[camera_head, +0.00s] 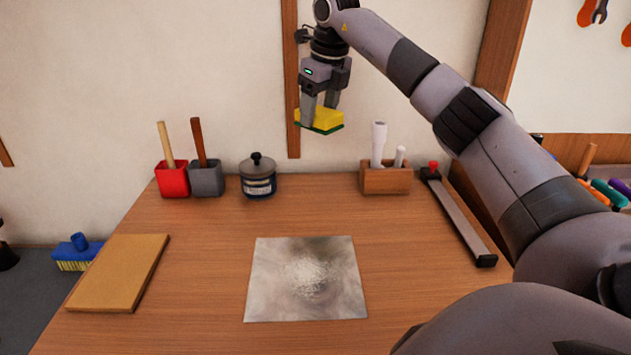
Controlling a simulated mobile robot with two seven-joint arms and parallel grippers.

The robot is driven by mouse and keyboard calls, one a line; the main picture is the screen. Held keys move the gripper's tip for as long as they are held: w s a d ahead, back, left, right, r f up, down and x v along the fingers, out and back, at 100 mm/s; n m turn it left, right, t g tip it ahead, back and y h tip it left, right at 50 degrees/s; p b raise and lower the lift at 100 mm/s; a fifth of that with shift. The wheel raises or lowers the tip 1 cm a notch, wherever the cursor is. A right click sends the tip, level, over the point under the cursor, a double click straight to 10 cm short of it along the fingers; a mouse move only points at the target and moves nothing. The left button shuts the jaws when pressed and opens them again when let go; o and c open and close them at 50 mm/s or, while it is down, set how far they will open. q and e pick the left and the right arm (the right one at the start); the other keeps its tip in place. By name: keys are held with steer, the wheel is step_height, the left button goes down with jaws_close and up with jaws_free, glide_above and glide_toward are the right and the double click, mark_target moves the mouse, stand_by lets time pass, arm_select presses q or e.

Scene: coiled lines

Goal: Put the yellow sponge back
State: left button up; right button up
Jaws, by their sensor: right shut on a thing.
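The yellow sponge (327,119) has a dark green underside and is held in the air above the back of the table, roughly level, in front of the wall. My right gripper (320,108) points down and is shut on the sponge, with a finger visible on its near side. The sponge is apart from the table and everything on it. My left gripper is not in view.
The wooden table (210,225) holds a red pot (172,180), a grey pot (206,180), a lidded jar (258,182), a wooden holder (386,180) with white tools, a clamp-like bar (460,217), a tan board (120,272) and a grey sheet (265,290) with pale grains. A blue brush (76,252) lies left.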

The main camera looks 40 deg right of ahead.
mark_target(327, 131)
step_height(327, 131, down, 16)
steer(key=shift+r+b, duration=0.15)
steer(key=shift+b, duration=0.7)
steer(key=o, duration=0.9)
steer(key=shift+o, duration=0.2)
steer(key=p+v, duration=0.1)
steer(key=v, duration=1.1)
steer(key=shift+w, duration=0.1)
